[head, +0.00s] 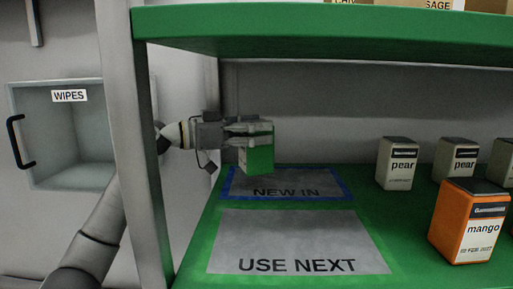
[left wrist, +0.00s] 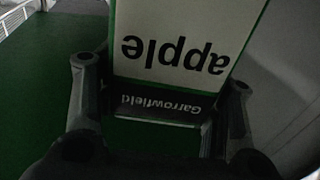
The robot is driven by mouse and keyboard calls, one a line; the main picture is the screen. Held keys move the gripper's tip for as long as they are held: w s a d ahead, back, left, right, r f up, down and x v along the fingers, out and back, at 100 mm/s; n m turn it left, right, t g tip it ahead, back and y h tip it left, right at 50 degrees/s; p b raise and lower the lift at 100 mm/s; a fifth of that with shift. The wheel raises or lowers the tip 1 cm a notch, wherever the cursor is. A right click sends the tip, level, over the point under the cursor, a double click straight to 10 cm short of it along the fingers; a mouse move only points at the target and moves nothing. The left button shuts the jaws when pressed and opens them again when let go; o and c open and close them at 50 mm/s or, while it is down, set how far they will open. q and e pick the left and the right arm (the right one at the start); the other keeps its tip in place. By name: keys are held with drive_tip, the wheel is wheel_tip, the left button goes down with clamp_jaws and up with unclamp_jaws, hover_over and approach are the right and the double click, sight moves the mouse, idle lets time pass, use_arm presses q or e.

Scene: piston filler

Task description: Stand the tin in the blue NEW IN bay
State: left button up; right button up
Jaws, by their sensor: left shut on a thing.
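My left gripper (head: 246,128) is shut on a green and white tin (head: 258,154) and holds it over the far part of the blue-edged NEW IN bay (head: 290,186) in the head view. The tin looks upright there; whether its base touches the shelf is hard to tell. In the left wrist view the tin (left wrist: 185,45) shows the words "apple" and "Garrowfield" upside down, between the two fingers of the left gripper (left wrist: 165,110). The NEW IN bay is a grey mat with no other tin on it. My right gripper is not in view.
A grey USE NEXT mat (head: 300,235) lies in front of the bay, empty. Two pear tins (head: 397,163) and an orange mango tin (head: 469,222) stand to the right. A green shelf (head: 330,28) is overhead, with a grey post (head: 140,150) at left.

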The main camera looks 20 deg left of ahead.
use_arm(q)
wheel_tip(320, 180, down, 3)
drive_tip(key=b, duration=0.2)
drive_tip(key=shift+w+f+b, duration=0.1)
drive_tip(key=shift+w+b, duration=0.05)
drive_tip(key=shift+b, duration=0.2)
drive_tip(key=shift+f, duration=0.2)
drive_tip(key=shift+r, duration=0.15)
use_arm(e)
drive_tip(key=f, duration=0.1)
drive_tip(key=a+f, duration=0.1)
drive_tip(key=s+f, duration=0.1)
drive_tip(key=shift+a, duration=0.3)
use_arm(q)
drive_tip(key=o, duration=1.1)
drive_tip(key=shift+f, duration=0.2)
drive_tip(key=o, duration=0.3)
drive_tip(key=shift+o, duration=0.2)
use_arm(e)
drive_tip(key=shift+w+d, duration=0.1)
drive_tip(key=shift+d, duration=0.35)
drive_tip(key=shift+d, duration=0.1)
